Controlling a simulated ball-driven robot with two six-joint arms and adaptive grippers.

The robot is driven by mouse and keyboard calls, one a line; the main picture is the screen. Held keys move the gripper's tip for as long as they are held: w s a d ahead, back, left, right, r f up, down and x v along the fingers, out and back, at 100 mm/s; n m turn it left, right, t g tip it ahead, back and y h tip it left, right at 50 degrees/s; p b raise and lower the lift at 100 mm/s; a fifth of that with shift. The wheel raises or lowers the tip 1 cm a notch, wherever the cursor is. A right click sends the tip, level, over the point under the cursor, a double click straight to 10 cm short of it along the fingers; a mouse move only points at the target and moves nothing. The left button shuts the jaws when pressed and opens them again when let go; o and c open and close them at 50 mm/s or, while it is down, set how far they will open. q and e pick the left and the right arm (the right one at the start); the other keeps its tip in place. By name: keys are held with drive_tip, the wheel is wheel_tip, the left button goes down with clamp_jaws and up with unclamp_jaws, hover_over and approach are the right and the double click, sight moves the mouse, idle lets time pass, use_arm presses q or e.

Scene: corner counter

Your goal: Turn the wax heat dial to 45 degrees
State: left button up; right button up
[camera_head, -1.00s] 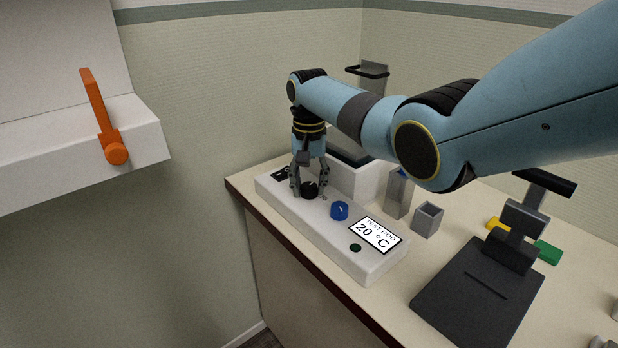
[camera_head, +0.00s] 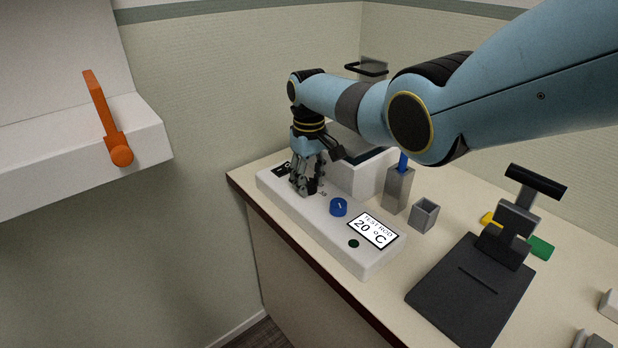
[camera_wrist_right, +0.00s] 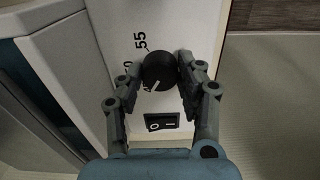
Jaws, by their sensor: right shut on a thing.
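The black wax heat dial (camera_wrist_right: 158,72) sits on the white panel between the fingers of my right gripper (camera_head: 307,188). The gripper is shut on the dial from above. In the head view the fingers largely hide the dial. In the right wrist view its white pointer line aims down and left. A printed "55" shows above the dial, and another number at its left is partly hidden by a finger. My left gripper is not in view.
The white unit (camera_head: 372,262) also carries a blue knob (camera_head: 339,207), a dark green button (camera_head: 353,244) and a display (camera_head: 373,231) reading "TEST ROD 20 °C". A rocker switch (camera_wrist_right: 162,122) lies close to the dial. Grey holders (camera_head: 424,216) and a black stand (camera_head: 470,290) are to the right.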

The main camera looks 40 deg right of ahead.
sight(309, 181)
drive_tip(key=shift+w, duration=0.1)
idle(0.3)
drive_tip(key=shift+r, duration=0.1)
drive_tip(key=o, duration=1.1)
drive_tip(key=shift+o, duration=0.2)
wheel_tip(309, 181, up, 12)
